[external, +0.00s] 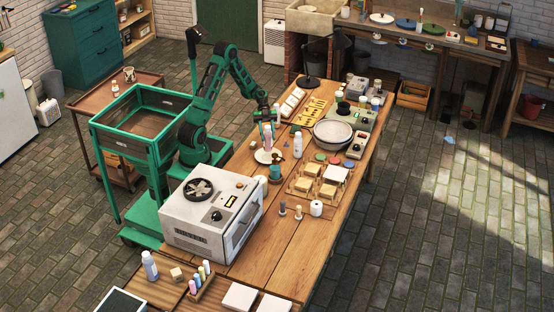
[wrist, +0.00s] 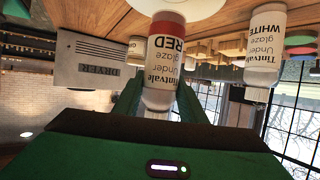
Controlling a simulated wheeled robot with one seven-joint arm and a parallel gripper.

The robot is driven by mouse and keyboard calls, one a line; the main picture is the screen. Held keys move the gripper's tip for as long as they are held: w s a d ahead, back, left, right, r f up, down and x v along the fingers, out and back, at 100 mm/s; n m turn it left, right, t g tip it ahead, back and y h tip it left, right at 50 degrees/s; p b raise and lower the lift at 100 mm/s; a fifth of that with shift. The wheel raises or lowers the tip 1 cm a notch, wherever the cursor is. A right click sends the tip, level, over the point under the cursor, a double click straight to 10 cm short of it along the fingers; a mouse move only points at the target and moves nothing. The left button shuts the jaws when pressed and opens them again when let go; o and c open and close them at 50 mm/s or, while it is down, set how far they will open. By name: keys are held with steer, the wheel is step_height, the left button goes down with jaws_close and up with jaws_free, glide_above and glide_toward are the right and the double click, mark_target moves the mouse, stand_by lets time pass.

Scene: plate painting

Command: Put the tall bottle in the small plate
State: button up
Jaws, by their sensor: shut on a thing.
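The tall bottle is white with a red band and is labelled "Underglaze RED" in the wrist view (wrist: 163,62). My gripper (external: 265,117) is shut on its upper part. In the external view the bottle (external: 267,138) hangs upright below my gripper, over the small white plate (external: 261,158). The wrist view is upside down, and the plate (wrist: 205,8) shows at its top edge by the bottle's base. I cannot tell whether the base touches the plate.
A similar white bottle (external: 298,146) stands to the right, labelled "WHITE" in the wrist view (wrist: 265,52). A teal jar (external: 275,173) stands just in front of the plate.

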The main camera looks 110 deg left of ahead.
mark_target(269, 145)
steer(key=shift+w+d+f, duration=0.25)
steer(key=shift+d+f, duration=0.1)
steer(key=shift+f, duration=1.85)
steer(key=shift+f, duration=0.1)
steer(key=o, duration=1.3)
steer(key=shift+a, duration=0.1)
steer(key=v, duration=1.2)
